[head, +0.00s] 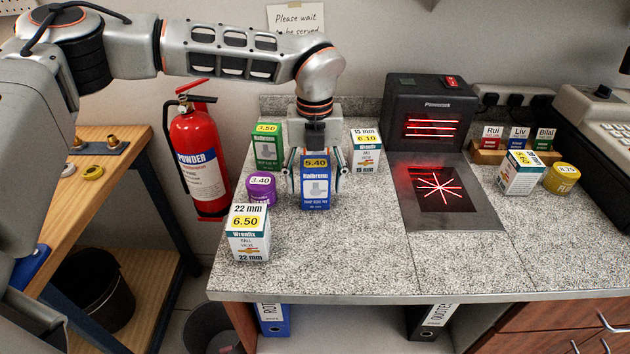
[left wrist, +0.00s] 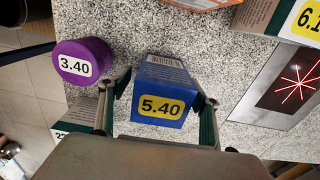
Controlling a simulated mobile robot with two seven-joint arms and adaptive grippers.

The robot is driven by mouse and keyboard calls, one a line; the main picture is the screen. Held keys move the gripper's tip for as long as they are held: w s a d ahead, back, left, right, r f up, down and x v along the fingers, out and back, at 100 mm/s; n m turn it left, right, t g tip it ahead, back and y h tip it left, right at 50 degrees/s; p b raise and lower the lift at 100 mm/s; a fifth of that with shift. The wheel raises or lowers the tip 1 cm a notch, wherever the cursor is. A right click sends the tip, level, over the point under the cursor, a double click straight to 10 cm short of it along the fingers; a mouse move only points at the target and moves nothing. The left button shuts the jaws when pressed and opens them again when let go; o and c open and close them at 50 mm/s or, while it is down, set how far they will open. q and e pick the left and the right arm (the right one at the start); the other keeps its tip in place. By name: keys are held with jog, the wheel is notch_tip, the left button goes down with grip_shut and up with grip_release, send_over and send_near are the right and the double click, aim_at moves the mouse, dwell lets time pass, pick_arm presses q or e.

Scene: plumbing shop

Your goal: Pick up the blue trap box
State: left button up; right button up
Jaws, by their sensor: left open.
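The blue trap box (head: 315,184) stands upright on the speckled counter, with a yellow 5.40 label on top. My left gripper (head: 316,172) is over it from above and behind, with one finger on each side of the box. In the left wrist view the blue box (left wrist: 162,92) sits between the two open fingers (left wrist: 158,115); a gap shows beside it, and contact cannot be made out. My right gripper is not in view.
A purple tub (head: 261,190), a white 22 mm box (head: 248,232), a green box (head: 267,146) and a white 15 mm box (head: 366,149) stand close around. A scanner (head: 430,112) with its plate (head: 409,209) is at the right. The counter's front is clear.

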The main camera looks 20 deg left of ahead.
pick_arm(q)
jog(key=shift+w+f, duration=0.1)
jog(key=shift+f, duration=0.6)
jog(key=c, duration=1.3)
jog(key=shift+r, duration=0.15)
